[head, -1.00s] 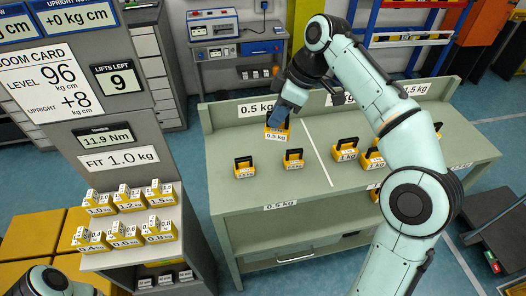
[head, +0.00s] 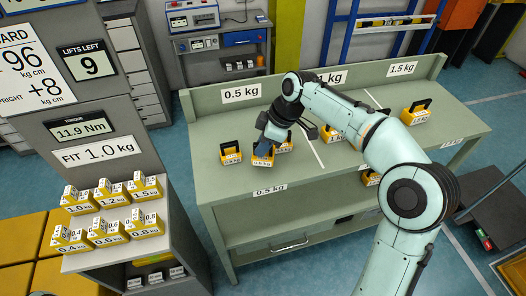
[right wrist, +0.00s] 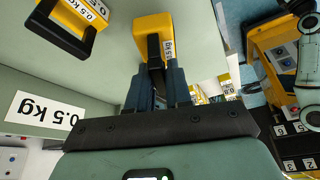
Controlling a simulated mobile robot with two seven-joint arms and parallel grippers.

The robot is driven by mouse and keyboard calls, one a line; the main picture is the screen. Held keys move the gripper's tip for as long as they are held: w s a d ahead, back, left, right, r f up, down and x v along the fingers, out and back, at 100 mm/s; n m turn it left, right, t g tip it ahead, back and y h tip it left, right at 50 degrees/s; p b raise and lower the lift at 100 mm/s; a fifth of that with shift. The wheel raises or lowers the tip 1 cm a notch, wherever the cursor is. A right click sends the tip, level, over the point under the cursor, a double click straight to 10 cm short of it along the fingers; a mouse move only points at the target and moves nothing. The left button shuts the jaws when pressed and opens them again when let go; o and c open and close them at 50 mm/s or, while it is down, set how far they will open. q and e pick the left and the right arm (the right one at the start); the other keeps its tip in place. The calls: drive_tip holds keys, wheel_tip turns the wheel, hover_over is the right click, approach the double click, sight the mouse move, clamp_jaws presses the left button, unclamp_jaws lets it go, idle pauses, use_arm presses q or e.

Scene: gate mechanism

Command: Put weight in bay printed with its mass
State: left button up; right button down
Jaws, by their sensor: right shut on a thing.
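My right gripper (head: 266,143) is shut on a yellow weight (head: 262,160) with a dark handle. The held weight (right wrist: 153,28) also shows in the right wrist view, between the fingers (right wrist: 155,85), with a label that seems to read 0.5 kg. It is over the 0.5 kg bay at the bench's left; I cannot tell whether it touches the surface. One 0.5 kg weight (head: 231,152) stands left of it, and another (head: 284,142) is partly hidden behind the gripper. The back sign (head: 241,93) reads 0.5 kg. My left gripper is out of view.
The green bench (head: 216,181) has a front lip label and a white dividing line (head: 308,143). More yellow weights (head: 416,111) stand in the bays to the right. At left, a grey stand (head: 100,262) holds several yellow blocks marked with masses, below a FIT 1.0 kg sign (head: 97,152).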

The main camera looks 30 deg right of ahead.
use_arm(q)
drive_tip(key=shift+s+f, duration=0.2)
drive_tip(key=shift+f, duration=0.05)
use_arm(e)
drive_tip(key=shift+f, duration=1.15)
drive_tip(key=shift+f, duration=0.1)
drive_tip(key=shift+f, duration=0.15)
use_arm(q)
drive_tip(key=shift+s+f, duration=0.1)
use_arm(e)
drive_tip(key=c, duration=1)
unclamp_jaws()
drive_tip(key=shift+c, duration=0.2)
drive_tip(key=shift+s+d+r, duration=0.1)
drive_tip(key=shift+r, duration=0.35)
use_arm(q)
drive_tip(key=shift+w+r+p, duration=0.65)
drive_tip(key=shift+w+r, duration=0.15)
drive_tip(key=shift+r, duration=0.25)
use_arm(e)
drive_tip(key=v, duration=1.1)
drive_tip(key=shift+r, duration=0.25)
